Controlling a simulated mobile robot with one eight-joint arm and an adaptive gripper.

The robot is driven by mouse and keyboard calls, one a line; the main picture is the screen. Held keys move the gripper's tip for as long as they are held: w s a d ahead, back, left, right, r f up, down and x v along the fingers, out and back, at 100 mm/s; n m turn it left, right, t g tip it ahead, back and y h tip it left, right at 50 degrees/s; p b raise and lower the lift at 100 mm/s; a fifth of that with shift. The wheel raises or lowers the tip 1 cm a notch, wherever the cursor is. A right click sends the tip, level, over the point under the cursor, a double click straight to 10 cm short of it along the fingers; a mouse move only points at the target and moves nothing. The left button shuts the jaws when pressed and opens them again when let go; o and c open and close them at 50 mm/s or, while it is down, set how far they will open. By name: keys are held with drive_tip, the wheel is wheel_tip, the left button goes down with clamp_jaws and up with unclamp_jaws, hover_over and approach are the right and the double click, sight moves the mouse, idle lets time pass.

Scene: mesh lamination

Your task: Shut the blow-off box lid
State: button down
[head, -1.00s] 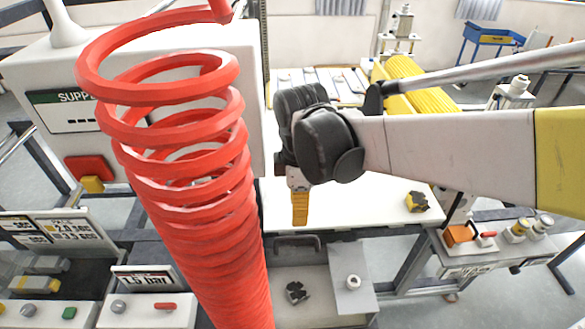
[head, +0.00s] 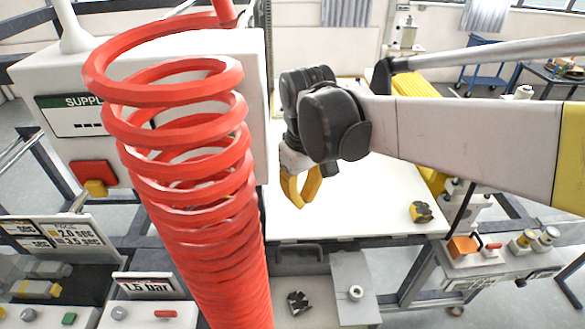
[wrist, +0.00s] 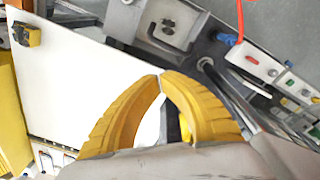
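My gripper (head: 302,204) has yellow curved fingers and hangs above the white table top. In the wrist view its fingertips (wrist: 161,75) meet, with nothing held between them. A grey box-like unit (head: 285,265) with a dark bar handle (head: 298,250) stands at the front edge of the table, below and in front of my gripper. A dark metal part (head: 298,302) lies on its light floor, and it also shows in the wrist view (wrist: 168,28). I cannot tell which panel is the lid. The red coiled hose hides the unit's left side.
The red coiled hose (head: 185,190) fills the left foreground. A white supply cabinet (head: 60,90) stands behind it. A yellow-black block (head: 421,212) sits on the white table top (head: 350,200). A plate with a ring (head: 350,275) is right of the dark part. Control panels flank both sides.

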wheel_tip(320, 180, down, 12)
drive_tip(key=m+b, duration=0.2)
drive_tip(key=m, duration=0.5)
drive_tip(key=shift+s, duration=0.25)
drive_tip(key=shift+f, duration=0.15)
